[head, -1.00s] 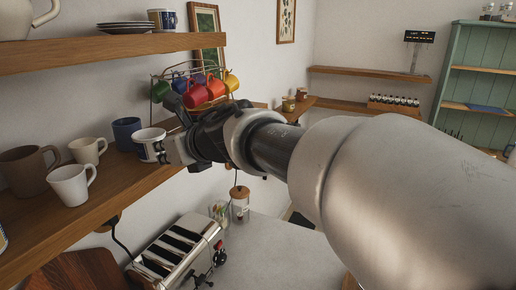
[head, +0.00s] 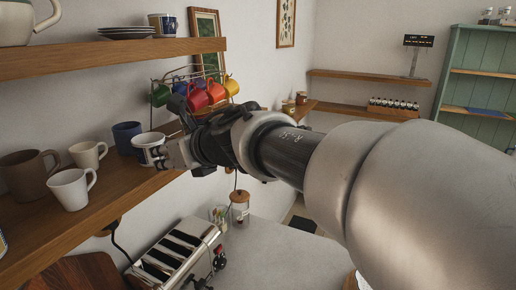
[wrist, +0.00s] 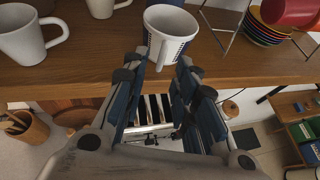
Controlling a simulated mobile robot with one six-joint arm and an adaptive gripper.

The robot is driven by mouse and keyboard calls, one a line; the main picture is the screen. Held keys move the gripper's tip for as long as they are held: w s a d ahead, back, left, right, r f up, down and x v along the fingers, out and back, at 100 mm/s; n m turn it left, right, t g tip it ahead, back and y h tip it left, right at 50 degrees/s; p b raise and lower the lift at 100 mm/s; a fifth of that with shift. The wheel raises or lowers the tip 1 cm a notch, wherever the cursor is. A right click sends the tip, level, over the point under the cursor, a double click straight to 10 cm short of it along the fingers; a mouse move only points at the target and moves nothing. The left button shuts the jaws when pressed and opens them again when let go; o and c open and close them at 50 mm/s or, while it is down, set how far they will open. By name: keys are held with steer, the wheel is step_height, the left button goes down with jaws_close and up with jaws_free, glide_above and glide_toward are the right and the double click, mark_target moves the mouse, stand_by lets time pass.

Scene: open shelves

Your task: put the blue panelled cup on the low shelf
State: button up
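A white cup with dark blue patterned panels (head: 147,148) stands upright on the lower wooden shelf (head: 130,192), near its front edge. In the wrist view this cup (wrist: 170,24) is straight ahead, its handle toward me. My gripper (head: 166,156) is at the cup's front side. In the wrist view my gripper (wrist: 163,62) has its fingers apart, with the handle between or just beyond the tips; contact is unclear. Another blue and white panelled cup (head: 163,25) stands on the upper shelf (head: 120,50).
A plain blue cup (head: 126,137), a cream cup (head: 88,155), a white mug (head: 70,189) and a brown mug (head: 30,175) stand close by on the left. A rack of coloured cups (head: 197,98) stands beyond. A toaster (head: 175,252) sits below.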

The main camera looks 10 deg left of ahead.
steer(key=v, duration=1.1)
steer(key=w+d+r+m+t, duration=0.4)
steer(key=d+m+t, duration=0.15)
steer(key=m, duration=0.25)
steer(key=d+f+m+t+h, duration=0.3)
steer(key=d+m+h, duration=0.7)
steer(key=d+m, duration=1)
steer(key=s+d+f+m+g+h, duration=0.4)
steer(key=s+d+f+m, duration=0.3)
steer(key=d+f+m, duration=0.3)
steer(key=s+a+f+m+g+y, duration=0.2)
steer(key=s+f+m+g, duration=0.5)
steer(key=s+f, duration=0.7)
steer(key=shift+s+a+m+y, duration=0.3)
steer(key=shift+s+m+y, duration=0.1)
steer(key=shift+s+m, duration=0.7)
steer(key=shift+w+f, duration=0.1)
steer(key=shift+f, duration=0.1)
